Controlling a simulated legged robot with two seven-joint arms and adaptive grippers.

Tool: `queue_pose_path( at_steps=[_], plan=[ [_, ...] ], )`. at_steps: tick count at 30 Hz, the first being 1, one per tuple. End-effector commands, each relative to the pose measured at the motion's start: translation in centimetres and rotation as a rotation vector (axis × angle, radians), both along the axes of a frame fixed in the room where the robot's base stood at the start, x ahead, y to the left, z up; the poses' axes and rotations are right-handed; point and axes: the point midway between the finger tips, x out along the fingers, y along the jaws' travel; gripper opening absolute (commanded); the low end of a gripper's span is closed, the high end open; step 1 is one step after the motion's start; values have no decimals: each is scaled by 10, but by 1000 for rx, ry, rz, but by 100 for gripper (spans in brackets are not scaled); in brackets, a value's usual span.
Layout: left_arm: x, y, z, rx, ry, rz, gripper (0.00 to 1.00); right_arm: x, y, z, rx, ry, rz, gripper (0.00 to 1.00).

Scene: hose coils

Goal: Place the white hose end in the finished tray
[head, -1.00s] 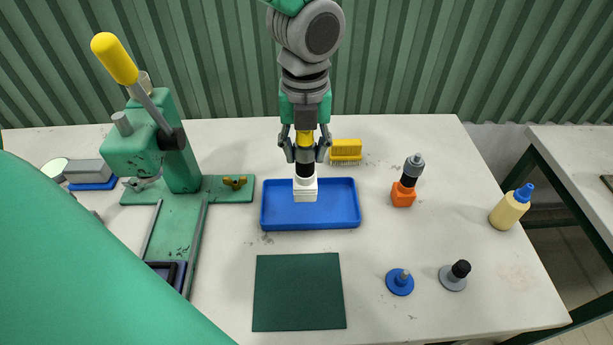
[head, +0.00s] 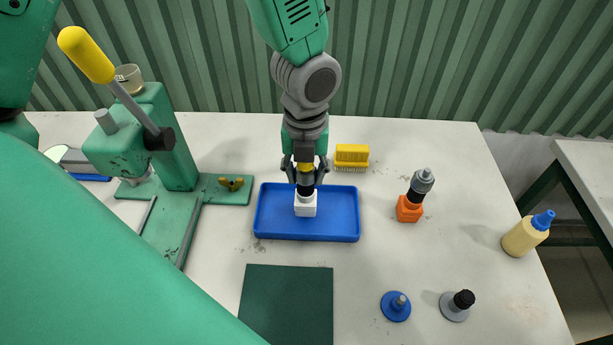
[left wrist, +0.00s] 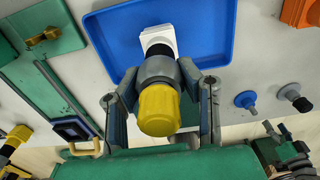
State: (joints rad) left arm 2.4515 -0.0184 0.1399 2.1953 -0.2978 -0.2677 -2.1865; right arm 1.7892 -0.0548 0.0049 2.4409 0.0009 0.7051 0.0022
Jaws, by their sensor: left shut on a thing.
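The white hose end (head: 305,207) has a square white base, a black collar and a yellow top (left wrist: 160,110). My left gripper (head: 305,180) is shut on its upper part and holds it upright over the blue tray (head: 270,229). The white base shows against the tray floor; I cannot tell whether it touches. In the left wrist view my left gripper's fingers (left wrist: 166,90) close around the grey-black collar, and the white base (left wrist: 158,40) lies over the tray (left wrist: 105,45). A dark green part with grey tips at the wrist view's lower right may be my right gripper (left wrist: 278,128).
A green press (head: 130,140) with a yellow-handled lever stands left. A yellow brush (head: 351,154) lies behind the tray. Right are an orange-based fitting (head: 409,209), blue (head: 396,307) and grey (head: 454,308) knobbed discs and a bottle (head: 525,236). A dark green mat (head: 287,300) lies in front.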

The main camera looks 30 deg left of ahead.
Motion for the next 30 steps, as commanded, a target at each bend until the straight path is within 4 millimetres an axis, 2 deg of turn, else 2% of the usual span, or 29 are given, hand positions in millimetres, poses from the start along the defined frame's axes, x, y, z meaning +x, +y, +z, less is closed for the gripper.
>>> queue_pose_path(
  at_steps=[1,3,14,15,16,26,30],
  plan=[
    [-1,-1,-9,2,3,0,0,0,0,-1,0,0,0,60],
    [0,-1,-14,2,0,-2,0,0,0,-1,0,0,0,60],
    [0,0,-18,-1,-1,0,0,0,0,-2,0,0,0,60],
    [0,0,-18,-1,-1,0,45,0,0,-1,0,0,0,60],
    [0,1,-17,-1,-1,0,52,0,0,-1,0,0,0,60],
    [1,0,-16,0,-1,-1,52,0,0,-1,0,0,0,60],
    [1,0,-2,-2,-3,0,52,0,0,0,0,0,0,60]
  ],
)
